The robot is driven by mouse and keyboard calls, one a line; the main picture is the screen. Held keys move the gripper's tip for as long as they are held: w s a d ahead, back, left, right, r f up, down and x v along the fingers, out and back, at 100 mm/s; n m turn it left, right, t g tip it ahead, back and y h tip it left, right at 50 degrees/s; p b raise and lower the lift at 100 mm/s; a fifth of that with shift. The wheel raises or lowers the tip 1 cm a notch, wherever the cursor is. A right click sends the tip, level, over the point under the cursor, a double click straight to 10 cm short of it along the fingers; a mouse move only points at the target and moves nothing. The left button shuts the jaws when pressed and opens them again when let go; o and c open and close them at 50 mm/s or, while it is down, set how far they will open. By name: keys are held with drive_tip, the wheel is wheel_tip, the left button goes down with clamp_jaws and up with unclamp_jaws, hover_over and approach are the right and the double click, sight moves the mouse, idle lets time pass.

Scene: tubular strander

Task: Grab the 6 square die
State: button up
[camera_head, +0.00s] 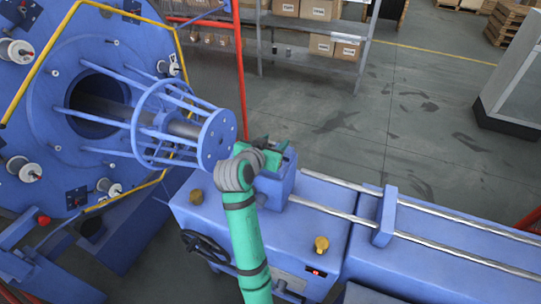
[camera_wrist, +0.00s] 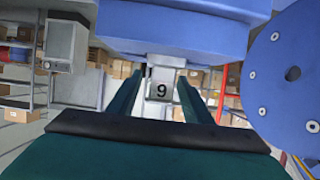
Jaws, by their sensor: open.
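A small square grey die (camera_wrist: 161,91) shows in the wrist view, with a dark mark that reads as 9 there. The wrist view appears upside down against the head view, so the mark would be a 6 upright. The die sits at a blue block (camera_wrist: 190,35), which also shows in the head view (camera_head: 277,187). My gripper (camera_wrist: 161,77) is open, with one finger on each side of the die in the picture; contact cannot be told. In the head view my gripper (camera_head: 272,152) is at the block's top, and the die is hidden.
A blue round plate (camera_head: 217,138) of the strander's cage stands close left of my gripper. Steel rods (camera_head: 430,232) run right from the block.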

drive_tip(key=shift+x, duration=0.75)
drive_tip(key=shift+c, duration=0.6)
clamp_jaws()
drive_tip(key=shift+r, duration=0.1)
